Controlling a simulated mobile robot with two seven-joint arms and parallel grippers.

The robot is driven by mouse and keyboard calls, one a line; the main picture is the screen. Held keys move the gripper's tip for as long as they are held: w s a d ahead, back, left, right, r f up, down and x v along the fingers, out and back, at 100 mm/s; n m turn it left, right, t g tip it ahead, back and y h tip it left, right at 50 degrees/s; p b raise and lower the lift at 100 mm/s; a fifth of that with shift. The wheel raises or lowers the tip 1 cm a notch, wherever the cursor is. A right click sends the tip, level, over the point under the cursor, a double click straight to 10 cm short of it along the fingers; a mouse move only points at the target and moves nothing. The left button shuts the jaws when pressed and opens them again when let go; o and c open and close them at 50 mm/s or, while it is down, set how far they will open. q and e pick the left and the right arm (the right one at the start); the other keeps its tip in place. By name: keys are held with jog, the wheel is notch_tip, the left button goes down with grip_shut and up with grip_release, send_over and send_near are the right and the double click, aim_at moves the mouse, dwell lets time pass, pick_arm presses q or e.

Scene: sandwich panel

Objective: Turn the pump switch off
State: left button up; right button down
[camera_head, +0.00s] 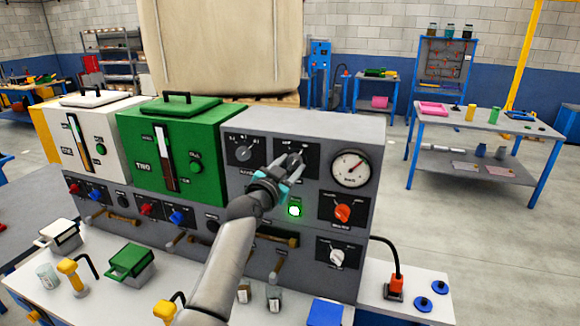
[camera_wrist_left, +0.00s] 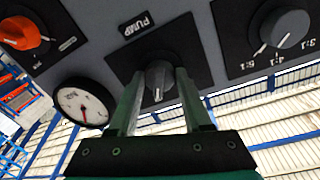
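The pump switch (camera_wrist_left: 158,80) is a dark grey rotary knob on a black plate, beside a PUMP label that appears upside down in the left wrist view. In the head view the knob (camera_head: 294,160) sits high on the grey panel, partly behind my gripper. My left gripper (camera_wrist_left: 160,100) has one finger on each side of the knob, with a gap between the fingers. I cannot tell whether they touch it. The left gripper (camera_head: 285,177) also shows in the head view, reaching up to the panel. My right gripper is not in view.
A ratio dial (camera_head: 243,150) is left of the switch, a pressure gauge (camera_head: 351,168) right. A lit green button (camera_head: 295,210) is below; an orange knob (camera_head: 342,213) and a white knob (camera_head: 338,256) are lower right. Green (camera_head: 175,150) and white (camera_head: 95,145) tanks stand left.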

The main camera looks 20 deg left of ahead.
pick_arm(q)
grip_shut()
jog(key=shift+f+n, duration=0.1)
jog(key=shift+n, duration=1.3)
jog(key=n, duration=0.3)
jog(key=shift+d+n, duration=0.1)
jog(key=shift+n, duration=0.2)
jog(key=n, duration=0.3)
jog(key=n+t, duration=0.1)
jog(key=n, duration=0.2)
jog(key=shift+y, duration=0.3)
jog(key=shift+d, duration=0.1)
jog(key=o, duration=0.5)
grip_release()
